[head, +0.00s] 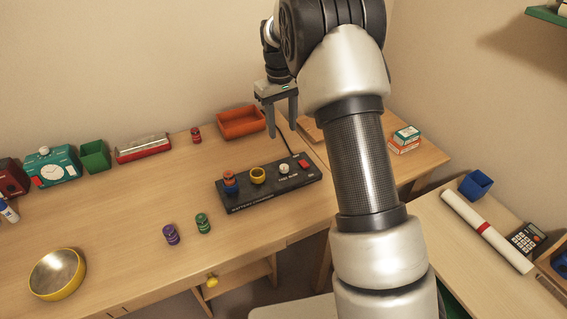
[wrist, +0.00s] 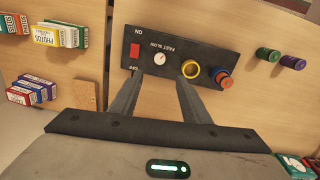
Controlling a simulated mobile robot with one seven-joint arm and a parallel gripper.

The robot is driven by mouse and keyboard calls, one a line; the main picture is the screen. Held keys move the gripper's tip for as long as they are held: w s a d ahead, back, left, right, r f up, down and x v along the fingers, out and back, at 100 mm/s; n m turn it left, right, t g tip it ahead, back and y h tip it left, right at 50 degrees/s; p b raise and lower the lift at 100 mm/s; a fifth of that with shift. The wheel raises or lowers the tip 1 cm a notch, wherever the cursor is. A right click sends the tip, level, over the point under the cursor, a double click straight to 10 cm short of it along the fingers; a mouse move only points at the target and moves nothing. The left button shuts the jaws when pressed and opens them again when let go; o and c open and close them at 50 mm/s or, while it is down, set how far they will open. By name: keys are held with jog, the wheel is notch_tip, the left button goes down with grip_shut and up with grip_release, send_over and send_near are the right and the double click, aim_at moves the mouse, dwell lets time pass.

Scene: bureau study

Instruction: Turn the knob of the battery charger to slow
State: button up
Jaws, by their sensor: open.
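The battery charger (head: 262,201) is a black panel on the wooden desk, and it also shows in the wrist view (wrist: 206,58). Its small white knob (head: 284,169) sits between the yellow ring socket and the red switch; in the wrist view the knob (wrist: 159,58) is by the words "FAST SLOW". Which way its mark points is too small to tell. My gripper (head: 281,132) is open and empty, above and behind the charger in the head view. In the wrist view its fingers (wrist: 159,80) point towards the charger, with the knob seen beyond the gap between them.
The charger carries a red switch (head: 303,164), a yellow ring (head: 257,175) and an orange battery (head: 229,176) in a blue ring. An orange tray (head: 241,122) lies behind. A yellow bowl (head: 57,274) sits left.

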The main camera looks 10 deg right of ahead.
aim_at(284, 167)
jog(key=f, duration=0.5)
jog(key=f+b, duration=0.1)
jog(key=f, duration=0.9)
jog(key=shift+w+d+f, duration=0.1)
jog(key=shift+d+f, duration=0.15)
jog(key=shift+d, duration=0.05)
jog(key=c, duration=1)
